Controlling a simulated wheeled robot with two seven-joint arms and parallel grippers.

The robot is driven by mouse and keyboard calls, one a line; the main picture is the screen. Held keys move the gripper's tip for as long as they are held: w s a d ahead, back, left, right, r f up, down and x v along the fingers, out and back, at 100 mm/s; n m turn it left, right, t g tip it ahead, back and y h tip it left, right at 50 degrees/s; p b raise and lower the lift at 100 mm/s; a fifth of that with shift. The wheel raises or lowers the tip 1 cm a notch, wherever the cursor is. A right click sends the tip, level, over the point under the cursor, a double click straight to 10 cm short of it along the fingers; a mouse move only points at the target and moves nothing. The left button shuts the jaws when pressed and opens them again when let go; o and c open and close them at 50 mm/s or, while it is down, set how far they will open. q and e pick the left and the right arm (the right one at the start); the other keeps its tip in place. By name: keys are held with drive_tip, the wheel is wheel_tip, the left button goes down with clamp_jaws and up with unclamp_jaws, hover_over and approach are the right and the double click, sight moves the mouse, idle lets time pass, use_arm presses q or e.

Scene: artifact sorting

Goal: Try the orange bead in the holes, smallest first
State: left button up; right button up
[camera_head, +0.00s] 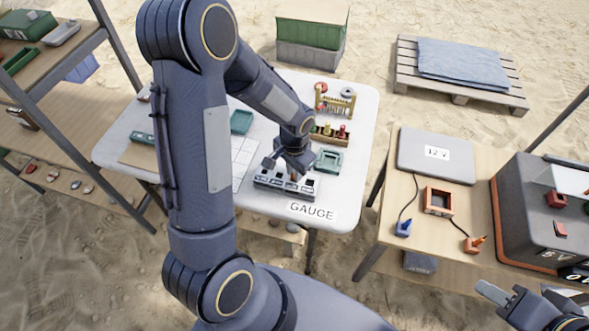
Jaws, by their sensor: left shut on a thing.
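The gauge block (272,183) is a grey-white bar with several dark holes along it. It lies near the front edge of the white table, behind the label "GAUGE" (311,211). My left gripper (291,174) points down right over the block, near its middle and right holes. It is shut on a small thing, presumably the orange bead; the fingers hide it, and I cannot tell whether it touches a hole. My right gripper (505,296) is at the lower right, far from the block, with its fingers apart and empty.
A green square tray (328,160) stands close behind the block's right end. Behind it are a rack with coloured pieces (327,135) and a bead frame (334,104). A teal tray (241,121) and a white grid sheet (243,153) lie left. My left arm hides much of the table.

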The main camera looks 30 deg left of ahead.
use_arm(q)
drive_tip(key=o, duration=0.9)
drive_tip(key=shift+c, duration=0.2)
drive_tip(key=shift+o, duration=0.3)
drive_tip(key=o, duration=0.3)
drive_tip(key=shift+o, duration=0.2)
drive_tip(key=shift+r+p, duration=2.3)
drive_tip(key=shift+r, duration=0.75)
